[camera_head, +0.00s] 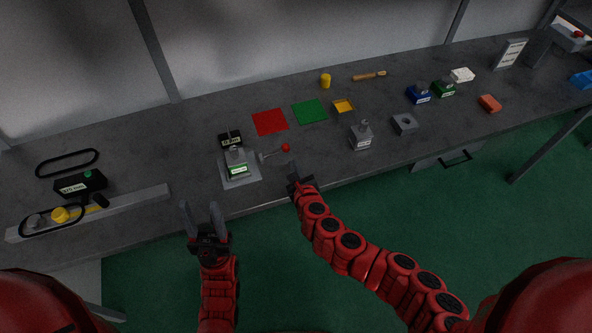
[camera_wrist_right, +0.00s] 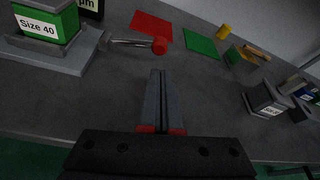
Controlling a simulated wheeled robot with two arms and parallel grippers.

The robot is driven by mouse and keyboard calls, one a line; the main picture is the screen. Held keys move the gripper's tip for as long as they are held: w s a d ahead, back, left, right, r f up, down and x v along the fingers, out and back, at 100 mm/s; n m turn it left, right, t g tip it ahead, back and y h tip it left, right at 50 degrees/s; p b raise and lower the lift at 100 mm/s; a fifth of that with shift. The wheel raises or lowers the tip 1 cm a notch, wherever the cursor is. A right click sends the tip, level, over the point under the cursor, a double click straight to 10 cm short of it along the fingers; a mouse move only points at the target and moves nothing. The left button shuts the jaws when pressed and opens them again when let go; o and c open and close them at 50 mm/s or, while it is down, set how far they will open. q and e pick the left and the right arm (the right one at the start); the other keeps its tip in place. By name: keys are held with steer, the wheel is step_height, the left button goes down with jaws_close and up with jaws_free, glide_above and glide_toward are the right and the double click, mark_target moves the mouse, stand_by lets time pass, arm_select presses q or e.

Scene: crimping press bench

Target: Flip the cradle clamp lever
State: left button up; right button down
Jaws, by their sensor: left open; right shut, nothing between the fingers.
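The cradle clamp lever is a grey rod with a red ball knob (camera_head: 285,147), sticking out to the right from the cradle (camera_head: 240,182) with the green "Size 40" block (camera_head: 237,162). In the right wrist view the knob (camera_wrist_right: 160,46) lies just beyond the fingertips, and the rod (camera_wrist_right: 130,42) runs left to the cradle. My right gripper (camera_head: 293,178) is shut and empty, in front of the knob and apart from it. It also shows in the right wrist view (camera_wrist_right: 158,72). My left gripper (camera_head: 201,206) is open and empty, in front of the bench edge, left of the cradle.
Red (camera_head: 270,122) and green (camera_head: 309,111) squares lie behind the lever. A grey block (camera_head: 361,136) stands to the right. A black box (camera_head: 230,140) is behind the cradle. A grey rail (camera_head: 130,203) lies at left. Bench surface around the knob is clear.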

mark_target(290, 157)
steer(key=b+x, duration=0.1)
steer(key=x, duration=0.3)
steer(key=shift+w+a+f, duration=0.15)
steer(key=shift+w+f, duration=0.1)
steer(key=shift+w, duration=0.05)
steer(key=shift+w+a+f, duration=0.1)
steer(key=shift+w+f, duration=0.05)
steer(key=shift+w, duration=0.45)
steer(key=shift+a, duration=0.15)
